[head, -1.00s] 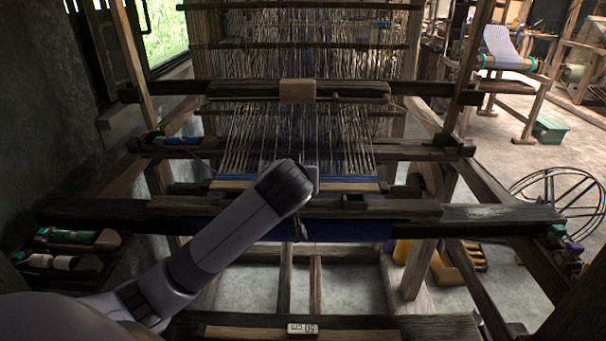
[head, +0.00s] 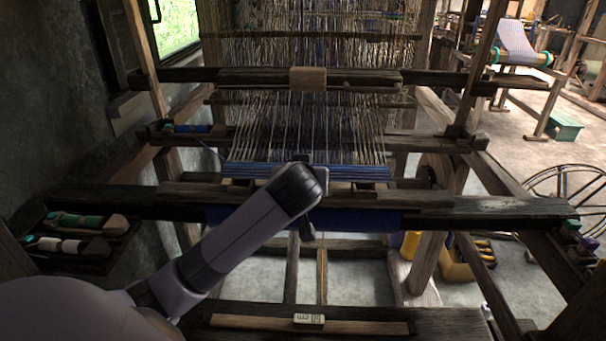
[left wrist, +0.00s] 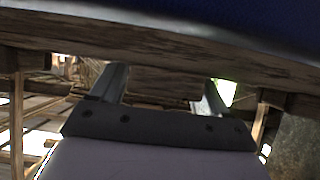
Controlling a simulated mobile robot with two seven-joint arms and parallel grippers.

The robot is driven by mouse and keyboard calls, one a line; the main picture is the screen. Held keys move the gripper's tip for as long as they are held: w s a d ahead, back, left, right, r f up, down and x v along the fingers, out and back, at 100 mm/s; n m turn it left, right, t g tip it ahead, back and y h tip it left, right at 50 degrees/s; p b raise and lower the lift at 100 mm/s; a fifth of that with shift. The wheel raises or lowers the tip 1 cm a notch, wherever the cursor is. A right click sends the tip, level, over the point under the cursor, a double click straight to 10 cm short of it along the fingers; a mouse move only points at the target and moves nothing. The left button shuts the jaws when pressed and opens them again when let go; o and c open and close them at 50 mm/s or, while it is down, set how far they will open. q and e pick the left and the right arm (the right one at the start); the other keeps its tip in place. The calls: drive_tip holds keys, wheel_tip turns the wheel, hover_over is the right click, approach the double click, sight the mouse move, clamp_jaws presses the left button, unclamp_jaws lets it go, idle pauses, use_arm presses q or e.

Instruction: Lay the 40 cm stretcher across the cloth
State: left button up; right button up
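The blue cloth (head: 300,172) lies at the front of the loom, below the pale warp threads. My left arm reaches up from the lower left to the cloth's front edge. My left gripper (left wrist: 162,82) has its two fingers apart, with no object seen between them, close to a dark wooden beam. In the head view the arm hides part of the cloth and beam. A light wooden stretcher (head: 250,321) lies on the front bench, with a white label that seems to read 50 cm. I cannot make out a 40 cm stretcher. My right gripper is not in view.
The dark front beam (head: 480,208) spans the loom. A tray of bobbins (head: 75,240) sits at the left. A yellow container (head: 410,245) stands on the floor at the right. A spoked wheel (head: 565,190) stands further right.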

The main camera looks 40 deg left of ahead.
use_arm(q)
drive_tip(key=o, duration=0.3)
drive_tip(key=shift+s, duration=0.1)
drive_tip(key=v, duration=0.7)
